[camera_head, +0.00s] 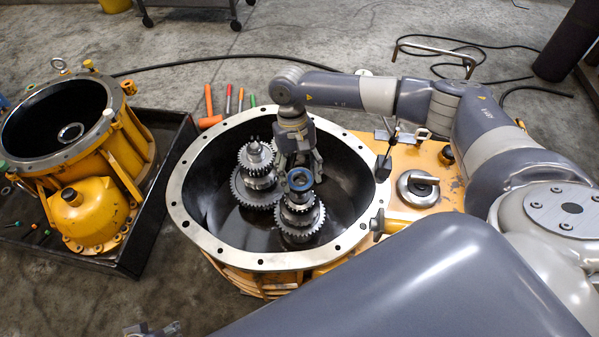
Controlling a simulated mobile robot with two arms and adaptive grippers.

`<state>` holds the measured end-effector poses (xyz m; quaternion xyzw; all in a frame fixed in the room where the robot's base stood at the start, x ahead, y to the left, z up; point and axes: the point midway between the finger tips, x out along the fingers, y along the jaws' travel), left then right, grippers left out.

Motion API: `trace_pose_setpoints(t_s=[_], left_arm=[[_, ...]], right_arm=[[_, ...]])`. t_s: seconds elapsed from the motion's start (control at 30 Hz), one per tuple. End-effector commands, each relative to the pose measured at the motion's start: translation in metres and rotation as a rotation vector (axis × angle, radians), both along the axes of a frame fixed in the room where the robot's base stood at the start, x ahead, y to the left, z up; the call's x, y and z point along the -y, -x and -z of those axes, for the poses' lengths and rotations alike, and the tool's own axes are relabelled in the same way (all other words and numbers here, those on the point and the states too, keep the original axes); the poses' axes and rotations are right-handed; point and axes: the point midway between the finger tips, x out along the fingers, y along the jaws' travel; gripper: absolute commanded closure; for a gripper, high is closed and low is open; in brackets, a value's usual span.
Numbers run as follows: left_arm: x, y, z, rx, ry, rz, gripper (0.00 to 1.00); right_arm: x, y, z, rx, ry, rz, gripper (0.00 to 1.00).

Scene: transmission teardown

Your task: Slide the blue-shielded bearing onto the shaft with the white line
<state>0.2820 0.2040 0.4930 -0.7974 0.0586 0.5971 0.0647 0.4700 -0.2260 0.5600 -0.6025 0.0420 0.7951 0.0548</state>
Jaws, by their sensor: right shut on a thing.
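The blue-shielded bearing (300,180) is a small ring with a blue face, at the top end of the front gear shaft (298,215) inside the round housing. My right gripper (300,168) comes down from above and is shut on the bearing at its far side. Whether the bearing is around the shaft end or just above it cannot be told. A second gear shaft (257,170) stands upright behind and to the left. No white line can be made out on either shaft. A grey piece at the bottom edge seems to be my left gripper (152,329), mostly cut off.
A yellow casing (90,215) stands in a black tray (165,165) at left. Screwdrivers and a hammer (209,105) lie behind the housing. My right arm spans the right side.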

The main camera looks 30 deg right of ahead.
Motion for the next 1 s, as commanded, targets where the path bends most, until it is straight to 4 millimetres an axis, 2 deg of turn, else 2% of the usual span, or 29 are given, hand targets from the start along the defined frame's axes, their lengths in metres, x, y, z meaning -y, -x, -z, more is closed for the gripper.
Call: trace_pose_setpoints(t_s=[0.8, 1.0], left_arm=[[-0.001, 0.008, -0.027, 0.028, 0.003, -0.005, 0.60], [0.001, 0.000, -0.027, 0.057, 0.010, -0.002, 0.60]], right_arm=[[0.000, 0.000, 0.021, 0.001, 0.000, 0.000, 0.74], [0.000, 0.000, 0.023, 0.001, -0.001, 0.000, 0.74]])
